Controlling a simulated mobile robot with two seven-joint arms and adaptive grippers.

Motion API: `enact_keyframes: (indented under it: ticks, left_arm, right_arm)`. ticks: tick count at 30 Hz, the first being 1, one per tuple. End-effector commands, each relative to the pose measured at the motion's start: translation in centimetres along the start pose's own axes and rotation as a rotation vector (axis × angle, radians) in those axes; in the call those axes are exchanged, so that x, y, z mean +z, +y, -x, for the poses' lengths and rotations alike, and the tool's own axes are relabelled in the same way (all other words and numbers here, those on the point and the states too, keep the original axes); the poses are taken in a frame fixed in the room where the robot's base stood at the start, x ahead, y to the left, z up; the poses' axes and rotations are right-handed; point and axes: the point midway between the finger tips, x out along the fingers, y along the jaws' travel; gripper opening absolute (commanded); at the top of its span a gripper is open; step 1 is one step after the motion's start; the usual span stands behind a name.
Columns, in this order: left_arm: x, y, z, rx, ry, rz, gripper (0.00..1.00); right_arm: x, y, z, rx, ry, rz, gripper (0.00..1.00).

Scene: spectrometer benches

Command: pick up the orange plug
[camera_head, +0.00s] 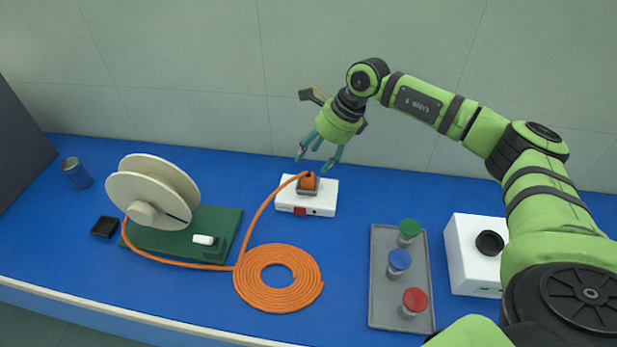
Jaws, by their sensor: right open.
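The orange plug (308,183) sits in a metal socket on top of a white box (322,203) at the back middle of the bench. The orange cable (262,213) runs from the plug down to a flat orange coil (254,295). My right gripper (315,164) is open and points down, above and close behind the plug in the picture. Nothing shows between its fingers, and I see no contact with the plug. My left gripper is not in view.
A cream reel (140,192) stands on a green board (218,222) at the left. A grey tray (385,316) holds three capped vials. A white device (465,265) stands at the right.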

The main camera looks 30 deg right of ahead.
Motion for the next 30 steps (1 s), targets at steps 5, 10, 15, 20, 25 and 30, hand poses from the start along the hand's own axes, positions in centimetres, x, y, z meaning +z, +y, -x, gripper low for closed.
enact_keyframes:
  ticks: [5,10,15,20,25,30]
  left_arm:
    - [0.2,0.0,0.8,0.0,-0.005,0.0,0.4]
    - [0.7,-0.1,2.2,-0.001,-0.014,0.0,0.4]
    - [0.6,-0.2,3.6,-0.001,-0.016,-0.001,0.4]
    - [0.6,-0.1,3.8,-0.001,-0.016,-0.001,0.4]
    - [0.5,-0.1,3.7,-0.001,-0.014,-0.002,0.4]
    - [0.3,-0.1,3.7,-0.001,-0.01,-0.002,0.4]
  right_arm:
    - [-1.2,-0.7,-0.3,-0.017,0.05,0.003,0.59]
    - [-1.3,-0.5,-2.1,-0.014,0.048,0.003,0.59]
    - [-1.5,-0.2,-4.9,-0.013,0.046,0.003,0.59]
    - [-1.6,-0.3,-6.3,-0.016,0.044,0.003,0.59]
    - [-1.6,-0.3,-6.5,-0.016,0.044,0.004,0.59]
    - [-1.6,-0.3,-6.4,-0.016,0.043,0.003,0.11]
